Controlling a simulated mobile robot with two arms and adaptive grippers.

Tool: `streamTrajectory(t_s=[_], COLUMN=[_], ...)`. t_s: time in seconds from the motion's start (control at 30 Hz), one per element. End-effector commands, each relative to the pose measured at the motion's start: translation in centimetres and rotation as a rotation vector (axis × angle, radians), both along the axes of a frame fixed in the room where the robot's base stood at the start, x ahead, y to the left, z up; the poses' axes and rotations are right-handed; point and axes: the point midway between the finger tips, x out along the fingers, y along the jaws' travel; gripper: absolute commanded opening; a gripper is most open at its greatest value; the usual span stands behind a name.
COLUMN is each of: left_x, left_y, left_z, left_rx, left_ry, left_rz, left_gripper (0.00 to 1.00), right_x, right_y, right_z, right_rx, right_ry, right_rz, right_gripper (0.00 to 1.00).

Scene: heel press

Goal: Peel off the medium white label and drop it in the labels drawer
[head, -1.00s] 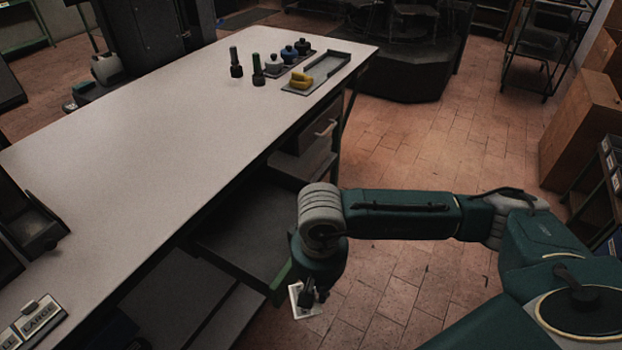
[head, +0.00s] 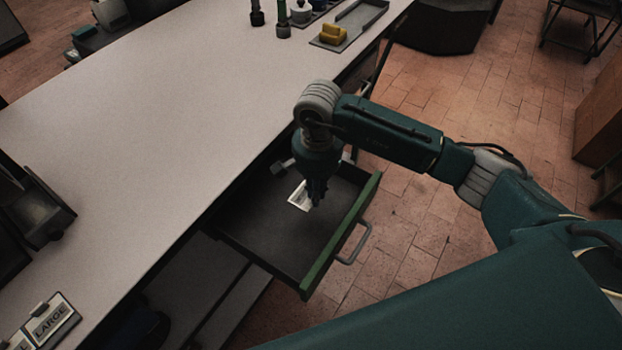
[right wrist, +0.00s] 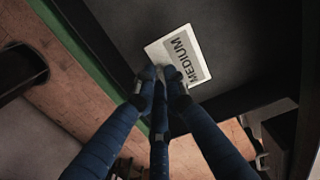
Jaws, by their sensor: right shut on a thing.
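The medium white label (right wrist: 180,56) shows in the right wrist view with the word MEDIUM on it. It also shows in the head view (head: 298,198), over the open drawer. My right gripper (head: 314,203) is shut on the label's edge; its fingers (right wrist: 162,80) meet at the label in the wrist view. The drawer (head: 262,232) is pulled out under the table, with a green front and a grey handle. Its dark floor looks bare. I cannot tell how far the label is above the floor. My left gripper is not in view.
The white table (head: 180,110) fills the left. A LARGE label (head: 52,318) sits on a holder at its near left edge. A yellow object (head: 333,33) lies on a grey tray at the far end. Brick floor (head: 440,150) is open right of the drawer.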

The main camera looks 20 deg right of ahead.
Motion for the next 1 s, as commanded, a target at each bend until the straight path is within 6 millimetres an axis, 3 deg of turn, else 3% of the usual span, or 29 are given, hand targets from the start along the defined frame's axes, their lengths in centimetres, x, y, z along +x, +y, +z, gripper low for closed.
streamTrajectory(t_s=[0.3,0.37,0.47,0.73,0.87,1.0], left_x=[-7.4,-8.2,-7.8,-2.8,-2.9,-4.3], left_y=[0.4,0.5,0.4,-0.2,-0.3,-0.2], left_z=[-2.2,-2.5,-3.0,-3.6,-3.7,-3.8], left_rx=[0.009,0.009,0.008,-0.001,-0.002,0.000], left_ry=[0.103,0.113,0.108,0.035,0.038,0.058], left_rz=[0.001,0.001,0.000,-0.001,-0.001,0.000], left_gripper=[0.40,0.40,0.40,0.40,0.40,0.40], right_x=[-0.1,-0.1,-0.1,-0.1,-0.1,-0.1], right_y=[0.0,0.0,0.0,0.1,0.0,0.0], right_z=[-3.3,-4.0,-5.0,-6.9,-7.2,-7.2], right_rx=[0.000,0.000,0.001,0.002,0.000,0.000], right_ry=[0.001,0.003,0.002,0.001,0.000,0.000], right_rz=[0.000,0.000,0.001,0.002,0.002,0.002], right_gripper=[0.01,0.01,0.01,0.01,0.01,0.01])
